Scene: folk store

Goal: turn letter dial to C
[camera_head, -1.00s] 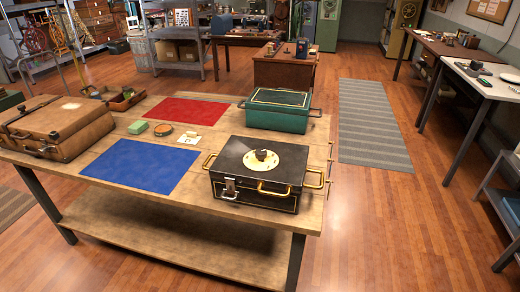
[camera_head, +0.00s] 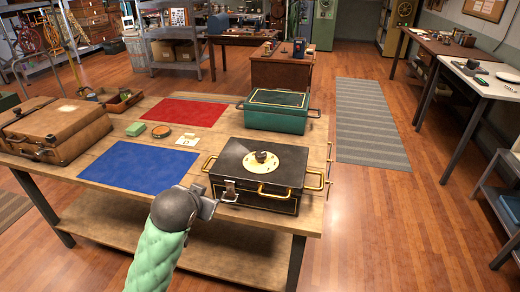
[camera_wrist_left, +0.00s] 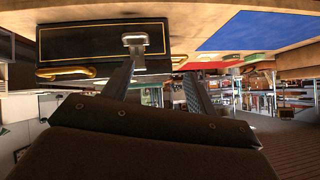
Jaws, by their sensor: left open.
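The letter dial is a cream disc (camera_head: 275,161) with a dark knob (camera_head: 262,156) on the lid of the black box (camera_head: 232,163), which has brass handles and a front latch (camera_head: 229,191). Its letters are too small to read. My left gripper (camera_head: 208,203) is in front of the box's front left corner, apart from the dial. In the left wrist view, the open, empty fingers (camera_wrist_left: 158,80) point toward the box front (camera_wrist_left: 75,40), which appears upside down with its latch (camera_wrist_left: 135,42). My right gripper is not in view.
A green box (camera_head: 276,110) stands behind the black box. A blue mat (camera_head: 139,165), a red mat (camera_head: 180,110) and brown suitcases (camera_head: 60,130) lie on the wooden table (camera_head: 215,143). A small note card (camera_head: 187,140) lies left of the boxes.

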